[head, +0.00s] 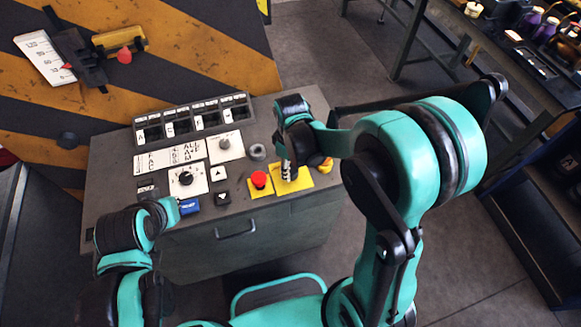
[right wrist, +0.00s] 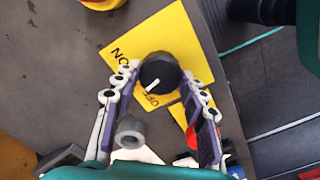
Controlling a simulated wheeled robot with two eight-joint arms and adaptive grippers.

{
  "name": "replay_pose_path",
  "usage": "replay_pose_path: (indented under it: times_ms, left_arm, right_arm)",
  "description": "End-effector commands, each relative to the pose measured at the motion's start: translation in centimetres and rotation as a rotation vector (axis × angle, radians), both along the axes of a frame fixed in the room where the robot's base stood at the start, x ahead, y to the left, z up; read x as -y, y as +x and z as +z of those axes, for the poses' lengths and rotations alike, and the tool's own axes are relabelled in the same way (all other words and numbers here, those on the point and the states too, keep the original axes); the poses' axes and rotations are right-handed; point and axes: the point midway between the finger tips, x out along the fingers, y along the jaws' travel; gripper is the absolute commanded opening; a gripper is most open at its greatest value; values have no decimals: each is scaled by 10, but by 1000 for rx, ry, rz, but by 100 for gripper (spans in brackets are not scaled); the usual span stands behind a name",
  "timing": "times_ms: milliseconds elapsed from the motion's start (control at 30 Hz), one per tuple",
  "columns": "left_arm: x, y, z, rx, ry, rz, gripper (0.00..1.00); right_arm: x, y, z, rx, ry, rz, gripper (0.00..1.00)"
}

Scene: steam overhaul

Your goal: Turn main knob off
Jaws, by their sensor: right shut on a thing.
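The main knob (right wrist: 160,72) is a black round knob on a yellow plate (right wrist: 190,35) marked ON and OFF. Its white pointer line points toward the lower left in the right wrist view, close to the OFF lettering. My right gripper (right wrist: 162,88) has a finger on each side of the knob and is shut on it. In the head view the right gripper (head: 290,170) comes down over the yellow plate (head: 298,182) and hides the knob. My left gripper (head: 172,212) hangs at the panel's front left, near a blue button; its fingers do not show clearly.
A red emergency button (head: 259,179) stands on a yellow plate just left of the right gripper. A grey cylinder (head: 257,152), two dials (head: 186,178) and a row of labelled switches (head: 190,118) share the panel. A workbench (head: 500,50) stands at the far right.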

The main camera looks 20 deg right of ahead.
Motion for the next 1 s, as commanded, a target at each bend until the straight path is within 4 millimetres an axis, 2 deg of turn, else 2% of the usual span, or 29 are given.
replay_pose_path:
  times_ms: [500, 1000]
  left_arm:
    - [0, 0, -7, 0, 0, 0, 0]
    - [0, 0, -8, 0, 0, 0, 0]
  right_arm:
    - [0, 0, -1, 0, 0, 419, 13]
    - [0, 0, 0, 0, 0, 561, 13]
